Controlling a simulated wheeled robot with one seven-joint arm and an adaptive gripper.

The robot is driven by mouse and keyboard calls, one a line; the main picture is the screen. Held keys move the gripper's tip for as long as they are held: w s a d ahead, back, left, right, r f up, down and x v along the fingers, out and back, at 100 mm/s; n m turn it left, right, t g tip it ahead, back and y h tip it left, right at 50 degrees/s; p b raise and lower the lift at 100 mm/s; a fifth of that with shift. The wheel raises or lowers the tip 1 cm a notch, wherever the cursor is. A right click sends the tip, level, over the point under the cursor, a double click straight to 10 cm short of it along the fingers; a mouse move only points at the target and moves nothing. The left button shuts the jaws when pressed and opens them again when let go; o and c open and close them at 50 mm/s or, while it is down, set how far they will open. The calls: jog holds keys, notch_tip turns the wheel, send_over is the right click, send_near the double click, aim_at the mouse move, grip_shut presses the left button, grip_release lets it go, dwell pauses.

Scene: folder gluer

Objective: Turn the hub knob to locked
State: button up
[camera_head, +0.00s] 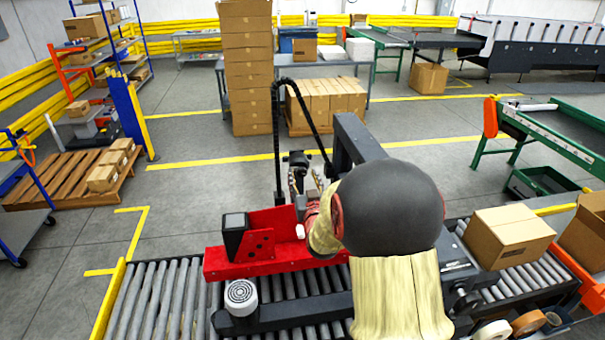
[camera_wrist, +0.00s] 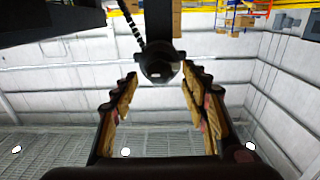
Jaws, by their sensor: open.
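A dark rounded part, which looks like the hub knob (camera_wrist: 160,66), shows in the wrist view straight ahead of my gripper (camera_wrist: 159,76). It appears between or just beyond the two fingertips, with a gap on each side. My gripper is open, its yellowish finger pads apart and nothing held. In the head view, my gripper (camera_head: 305,183) is above the red machine frame (camera_head: 265,240), and a small dark part (camera_head: 297,158) shows at its tips. My arm hides much of the machine there. The knob's marks and turn position cannot be read.
A dark post (camera_head: 277,150) with a curved cable (camera_head: 310,118) rises beside my gripper. A roller conveyor (camera_head: 155,300) runs across the front. A carton (camera_head: 505,236) sits on it at the right, with tape rolls (camera_head: 528,323) near the front edge. Open floor lies behind.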

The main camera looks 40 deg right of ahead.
jog(key=shift+x, duration=0.8)
jog(key=shift+c, duration=1.1)
jog(key=c, duration=0.9)
